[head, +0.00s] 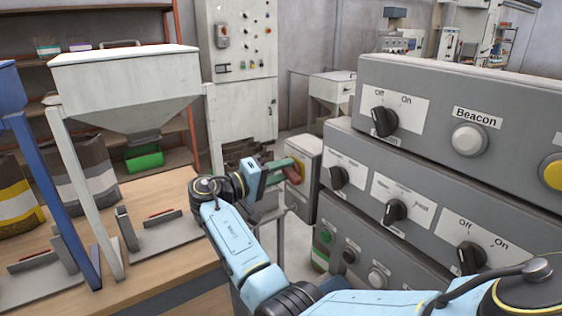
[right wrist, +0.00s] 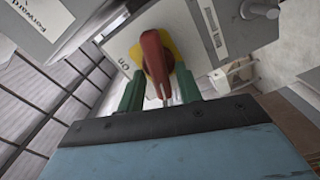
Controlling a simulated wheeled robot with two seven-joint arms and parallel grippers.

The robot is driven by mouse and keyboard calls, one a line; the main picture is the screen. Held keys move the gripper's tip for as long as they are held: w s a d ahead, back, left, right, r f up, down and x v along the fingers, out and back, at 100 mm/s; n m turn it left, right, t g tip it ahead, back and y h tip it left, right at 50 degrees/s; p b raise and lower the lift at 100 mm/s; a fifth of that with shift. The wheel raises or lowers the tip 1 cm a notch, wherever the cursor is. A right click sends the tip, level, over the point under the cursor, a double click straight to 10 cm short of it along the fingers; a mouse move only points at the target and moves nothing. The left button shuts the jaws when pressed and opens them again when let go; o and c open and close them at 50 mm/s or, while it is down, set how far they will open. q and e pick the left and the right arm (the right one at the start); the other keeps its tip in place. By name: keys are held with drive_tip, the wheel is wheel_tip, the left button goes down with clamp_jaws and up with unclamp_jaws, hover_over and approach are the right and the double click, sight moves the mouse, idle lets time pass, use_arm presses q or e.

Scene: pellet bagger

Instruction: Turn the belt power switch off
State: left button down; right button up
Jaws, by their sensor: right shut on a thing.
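A red rotary switch handle (right wrist: 153,48) stands on a yellow plate (right wrist: 176,49) on a grey box, with the word "On" beside it in the right wrist view. The handle also shows in the head view (head: 293,174), partly covered. My right gripper (head: 283,163) reaches it from the left, its green fingers on both sides of the handle, shut on it. A wider label for this switch cannot be read. My left gripper is in neither view.
Large grey control panels (head: 455,95) with black knobs and buttons fill the right, close to my right arm. A wooden table (head: 170,275) with a white hopper (head: 125,85) stands at left. A grey cabinet (head: 240,105) stands behind.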

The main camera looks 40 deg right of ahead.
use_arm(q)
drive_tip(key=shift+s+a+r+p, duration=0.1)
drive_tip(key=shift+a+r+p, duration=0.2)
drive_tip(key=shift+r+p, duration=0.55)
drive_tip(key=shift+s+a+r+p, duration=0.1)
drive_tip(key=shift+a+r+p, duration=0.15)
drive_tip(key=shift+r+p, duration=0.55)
use_arm(e)
drive_tip(key=shift+f+n, duration=0.15)
drive_tip(key=shift+n, duration=1.85)
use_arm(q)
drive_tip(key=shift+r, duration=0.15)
use_arm(e)
drive_tip(key=o, duration=0.6)
drive_tip(key=shift+a, duration=0.1)
use_arm(q)
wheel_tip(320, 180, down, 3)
drive_tip(key=b, duration=0.3)
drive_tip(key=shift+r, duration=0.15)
use_arm(e)
drive_tip(key=a, duration=0.4)
drive_tip(key=w+a, duration=0.1)
drive_tip(key=a, duration=0.8)
drive_tip(key=shift+w+a, duration=0.1)
drive_tip(key=shift+w, duration=0.15)
